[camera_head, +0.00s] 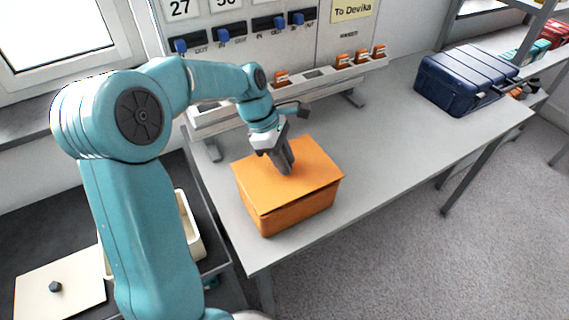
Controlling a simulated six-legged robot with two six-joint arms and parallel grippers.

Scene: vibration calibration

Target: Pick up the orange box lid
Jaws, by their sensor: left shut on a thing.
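The orange box (300,212) stands on the grey table. Its flat orange lid (313,171) lies on top, and a dark seam shows between lid and box along the front. My left gripper (286,170) points down onto the middle of the lid. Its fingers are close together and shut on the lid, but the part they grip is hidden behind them. My right gripper is not in view.
A panel with blue switches (222,36) and a shelf of orange pieces (345,60) stand behind. A dark blue case (466,80) is at the far right of the table (400,145). A cream lid with a dark knob (60,287) lies lower left. The table's middle is clear.

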